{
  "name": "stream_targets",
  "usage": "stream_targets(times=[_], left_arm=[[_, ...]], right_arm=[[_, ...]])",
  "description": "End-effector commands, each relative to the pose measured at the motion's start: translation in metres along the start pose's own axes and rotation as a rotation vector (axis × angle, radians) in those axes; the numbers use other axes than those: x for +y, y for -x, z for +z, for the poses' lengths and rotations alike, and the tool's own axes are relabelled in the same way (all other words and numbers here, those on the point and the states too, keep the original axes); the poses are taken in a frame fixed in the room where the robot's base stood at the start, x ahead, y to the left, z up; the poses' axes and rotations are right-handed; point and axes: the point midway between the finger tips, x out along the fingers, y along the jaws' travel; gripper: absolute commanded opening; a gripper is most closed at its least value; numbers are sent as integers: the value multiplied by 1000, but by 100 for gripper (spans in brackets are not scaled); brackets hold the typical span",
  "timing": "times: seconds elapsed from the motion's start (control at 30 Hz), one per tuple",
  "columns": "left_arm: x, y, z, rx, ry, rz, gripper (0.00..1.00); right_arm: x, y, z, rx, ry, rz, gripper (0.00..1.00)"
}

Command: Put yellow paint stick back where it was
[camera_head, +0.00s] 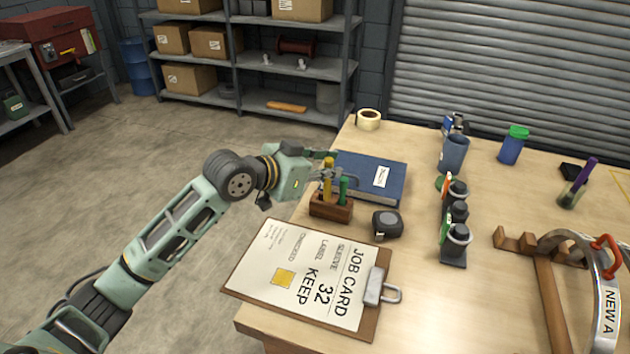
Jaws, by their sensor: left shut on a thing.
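The yellow paint stick (327,186) stands upright at the left side of a small brown wooden holder (331,210). My left gripper (328,174) reaches in from the left and is shut on the yellow stick near its upper part. The stick's lower end is at the holder's top; I cannot tell how deep it sits. A green stick (344,190) stands upright in the holder, just right of the yellow one. My right gripper is not in view.
A blue book (372,170) lies behind the holder. A black tape measure (387,224) sits to its right, and a clipboard with a job card (300,272) lies in front. A black rack (456,225) with tools stands further right. A tape roll (368,119) is at the back.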

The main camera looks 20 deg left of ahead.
Motion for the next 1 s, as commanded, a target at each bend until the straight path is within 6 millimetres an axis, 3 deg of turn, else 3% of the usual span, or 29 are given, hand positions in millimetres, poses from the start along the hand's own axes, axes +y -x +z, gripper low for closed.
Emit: stream_targets(times=[0.1,0.3,0.63,0.87,0.9,1.0], left_arm=[[-20,-13,8,0,3,-2,0],[-35,-23,16,2,0,0,0],[-34,-39,58,-14,4,3,0],[-33,-41,64,-16,2,4,0],[-33,-41,64,-17,2,4,17],[-33,-41,63,-15,2,4,23]], right_arm=[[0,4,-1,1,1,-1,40],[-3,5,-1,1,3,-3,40],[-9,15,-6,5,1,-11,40],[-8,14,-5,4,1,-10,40],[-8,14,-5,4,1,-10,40],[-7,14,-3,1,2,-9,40]])
